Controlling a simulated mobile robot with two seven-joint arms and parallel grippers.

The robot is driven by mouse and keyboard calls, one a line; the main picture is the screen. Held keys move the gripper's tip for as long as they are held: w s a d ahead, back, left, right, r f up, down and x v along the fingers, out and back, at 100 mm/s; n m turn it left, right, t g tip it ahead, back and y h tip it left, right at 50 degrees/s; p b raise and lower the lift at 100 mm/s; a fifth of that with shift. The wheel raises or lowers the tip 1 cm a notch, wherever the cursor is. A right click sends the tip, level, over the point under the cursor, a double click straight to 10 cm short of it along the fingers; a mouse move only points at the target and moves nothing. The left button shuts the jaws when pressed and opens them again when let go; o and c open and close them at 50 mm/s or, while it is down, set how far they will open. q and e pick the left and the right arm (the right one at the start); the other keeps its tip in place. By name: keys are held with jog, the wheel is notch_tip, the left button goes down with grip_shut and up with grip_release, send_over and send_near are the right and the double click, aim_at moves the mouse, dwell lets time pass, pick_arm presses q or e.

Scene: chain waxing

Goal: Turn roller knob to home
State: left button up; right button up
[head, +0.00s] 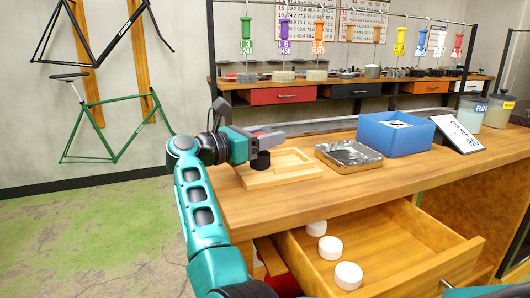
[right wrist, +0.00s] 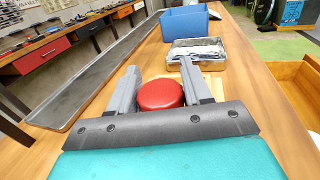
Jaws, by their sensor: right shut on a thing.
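The roller knob has a round red cap (right wrist: 160,94) in the right wrist view, between the two grey fingers of my right gripper (right wrist: 159,72). In the head view my right gripper (head: 267,139) reaches in over the workbench and is shut on the knob, whose red top is mostly covered there. A black round body (head: 261,161) shows just below the fingers, at the left part of a light wooden tray (head: 284,174). No home mark can be made out. My left gripper is not in view.
A metal pan (head: 348,155), a blue box (head: 395,133) and a number card (head: 455,133) stand to the right on the bench. Below, an open drawer (head: 405,262) holds white round pieces (head: 348,275). A long grey trough (right wrist: 95,75) runs along the bench's far side.

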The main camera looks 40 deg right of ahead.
jog(key=shift+d+r+m+g+b, duration=0.15)
jog(key=shift+m+g+b, duration=0.35)
jog(key=shift+g, duration=0.3)
jog(key=o, duration=1)
jog(key=a, duration=1.3)
jog(key=shift+w+p, duration=0.3)
jog(key=shift+w, duration=0.1)
jog(key=shift+c, duration=0.3)
